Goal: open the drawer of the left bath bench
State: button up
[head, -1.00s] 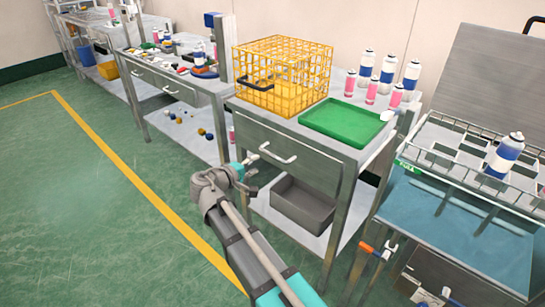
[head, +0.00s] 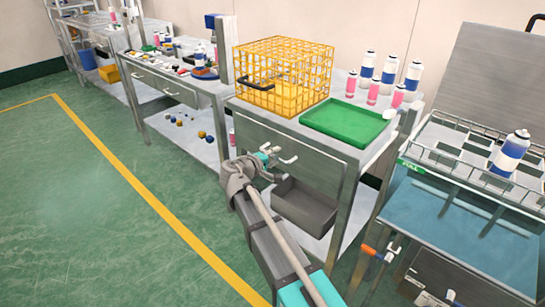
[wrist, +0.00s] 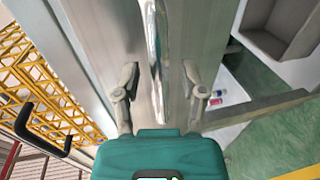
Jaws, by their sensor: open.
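The left bath bench is a grey metal bench (head: 355,148) left of the water bath. Its drawer (head: 265,128) looks shut in the head view. The drawer's silver handle (head: 290,160) sticks out of the front, partly hidden by my gripper. My gripper (head: 275,154) is at the handle. In the wrist view the handle (wrist: 155,40) runs up the picture between my two spread fingers (wrist: 159,70). The fingers stand on either side of it, with a gap showing on each side. I cannot tell how deep the handle sits between them.
A yellow wire basket (head: 283,75) and a green tray (head: 347,122) are on the bench top, with several cans behind. The water bath (head: 450,215) stands close on the right. Open green floor (head: 80,210) lies left.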

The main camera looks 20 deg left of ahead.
jog(key=shift+c, duration=0.3)
grip_shut()
